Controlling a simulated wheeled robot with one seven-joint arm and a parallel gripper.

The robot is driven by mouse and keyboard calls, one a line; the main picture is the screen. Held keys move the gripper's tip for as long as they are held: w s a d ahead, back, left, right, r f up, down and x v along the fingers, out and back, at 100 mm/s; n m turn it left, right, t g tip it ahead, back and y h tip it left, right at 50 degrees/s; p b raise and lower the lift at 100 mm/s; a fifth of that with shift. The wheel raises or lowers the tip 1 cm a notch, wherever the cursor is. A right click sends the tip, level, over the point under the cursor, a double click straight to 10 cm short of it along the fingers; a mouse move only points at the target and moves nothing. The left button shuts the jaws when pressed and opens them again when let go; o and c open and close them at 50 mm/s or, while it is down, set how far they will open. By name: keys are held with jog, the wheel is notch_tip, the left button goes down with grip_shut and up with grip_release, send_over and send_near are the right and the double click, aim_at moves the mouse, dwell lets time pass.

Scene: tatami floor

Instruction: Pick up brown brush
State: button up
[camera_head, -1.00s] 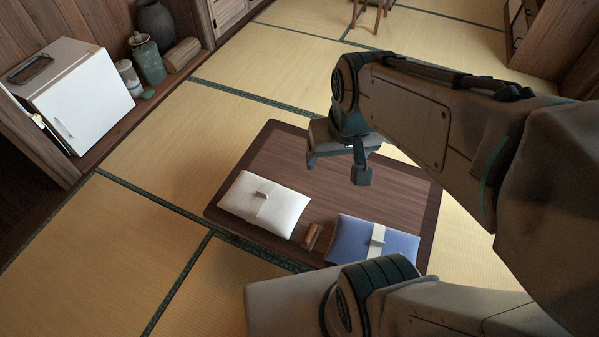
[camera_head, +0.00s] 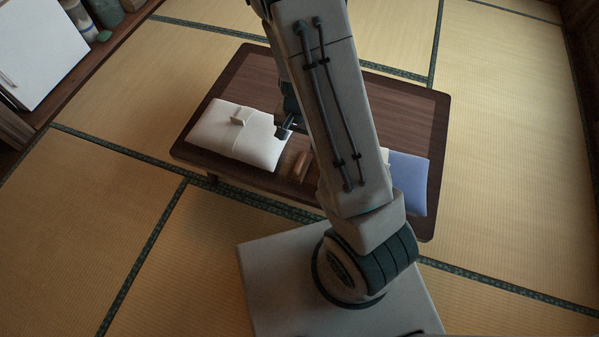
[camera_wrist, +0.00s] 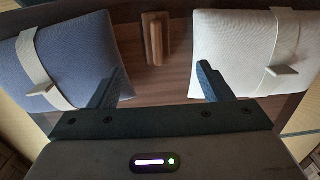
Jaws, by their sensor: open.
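The brown brush (camera_head: 298,166) lies on the low dark wooden table (camera_head: 413,108), between a white folded bundle (camera_head: 222,137) and a blue folded bundle (camera_head: 409,182). In the wrist view the brush (camera_wrist: 155,38) stands out ahead of the finger gap, apart from both fingers. My gripper (camera_wrist: 158,83) is open and empty, with one finger by the blue bundle (camera_wrist: 65,58) and the other by the white bundle (camera_wrist: 235,50). In the head view my gripper (camera_head: 288,127) is mostly hidden behind my arm, and one finger shows beside the white bundle.
A white box-like cabinet (camera_head: 40,50) stands on a wooden ledge at the upper left, with jars (camera_head: 78,15) beside it. Open tatami floor (camera_head: 510,150) surrounds the table. Both bundles lie close on either side of the brush.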

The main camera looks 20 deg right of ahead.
aim_at(299, 164)
jog(key=f+b, duration=0.1)
jog(key=f, duration=0.2)
jog(key=f+b, duration=0.2)
jog(key=f, duration=0.1)
jog(key=f+b, duration=0.1)
jog(key=f, duration=0.3)
jog(key=shift+d+f, duration=0.1)
jog(key=shift+d, duration=0.15)
jog(key=shift+f+b, duration=1.95)
jog(key=shift+f, duration=0.9)
jog(key=shift+a+r, duration=0.1)
jog(key=c, duration=1.1)
